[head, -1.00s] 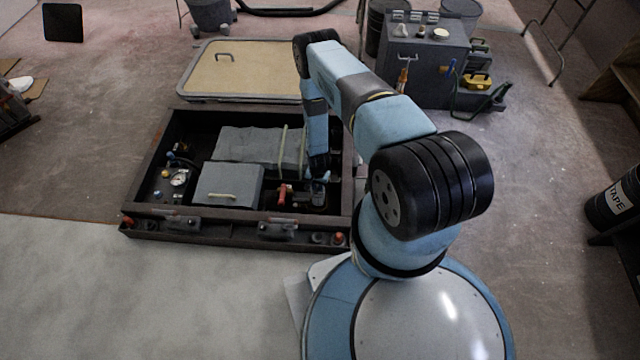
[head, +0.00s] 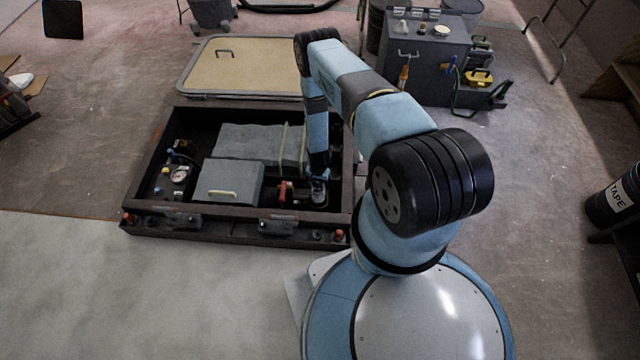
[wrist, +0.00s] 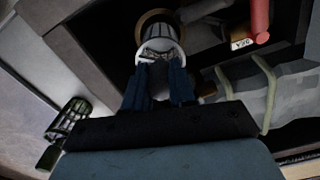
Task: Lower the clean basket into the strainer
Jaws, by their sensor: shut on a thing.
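My gripper (wrist: 154,62) is shut on the clean basket (wrist: 161,34), a pale, round basket, in the wrist view. The strainer (wrist: 150,18) shows as a brownish ring around and behind the basket. The basket lines up with its mouth; how deep it sits I cannot tell. In the head view my gripper (head: 319,186) is down in the right front corner of the dark open bay, and the strainer is mostly hidden there. A second basket (wrist: 68,118), dark green and mesh-sided, lies apart at the left of the wrist view.
A red handle (head: 284,192) stands just left of my gripper, with a tag (wrist: 242,43) near it. The bay's dark frame (head: 347,190) is close on the right. A tan hatch panel (head: 250,68) lies behind.

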